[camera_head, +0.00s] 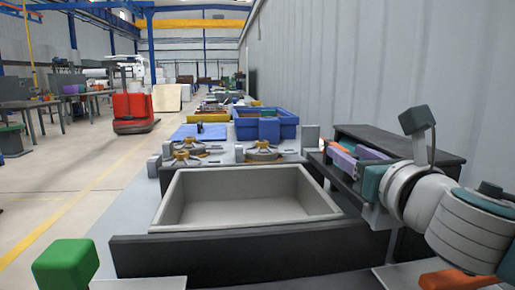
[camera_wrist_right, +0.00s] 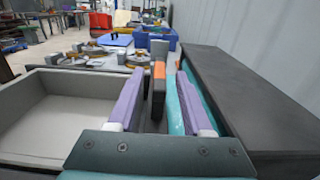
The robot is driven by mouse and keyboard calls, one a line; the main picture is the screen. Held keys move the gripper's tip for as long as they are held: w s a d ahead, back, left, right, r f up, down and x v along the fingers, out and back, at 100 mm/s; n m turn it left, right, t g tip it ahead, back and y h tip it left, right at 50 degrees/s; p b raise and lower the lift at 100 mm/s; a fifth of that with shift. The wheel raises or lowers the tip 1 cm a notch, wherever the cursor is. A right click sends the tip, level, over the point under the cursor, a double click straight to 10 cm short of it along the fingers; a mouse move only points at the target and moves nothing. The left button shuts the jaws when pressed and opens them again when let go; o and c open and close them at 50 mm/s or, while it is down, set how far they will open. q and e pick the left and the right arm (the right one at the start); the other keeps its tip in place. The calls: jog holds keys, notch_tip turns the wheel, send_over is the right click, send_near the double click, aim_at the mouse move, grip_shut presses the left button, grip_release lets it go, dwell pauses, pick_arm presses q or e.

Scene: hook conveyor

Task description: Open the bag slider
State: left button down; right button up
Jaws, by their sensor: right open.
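My right gripper (camera_head: 345,150) is open at the right side of the grey bin, beside the dark shelf. In the right wrist view its two purple fingers (camera_wrist_right: 160,82) stand apart. A dark upright handle-like piece with an orange part (camera_wrist_right: 158,88), which looks like the bag slider, shows between the fingers, nearer the left one. I cannot tell whether a finger touches it. Its orange part also shows in the head view (camera_head: 333,149), partly hidden by the gripper. No bag is clearly visible. My left gripper is not in view.
An empty grey bin (camera_head: 245,215) sits in front, with a dark front beam (camera_head: 240,255). A dark shelf (camera_wrist_right: 240,90) runs along the right by the wall. Behind are round fixtures (camera_head: 262,152) and a blue crate (camera_head: 285,122). A red forklift (camera_head: 133,108) stands far left.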

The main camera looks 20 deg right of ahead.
aim_at(340, 147)
jog(key=shift+b+x, duration=0.3)
jog(key=shift+x, duration=2)
grip_shut()
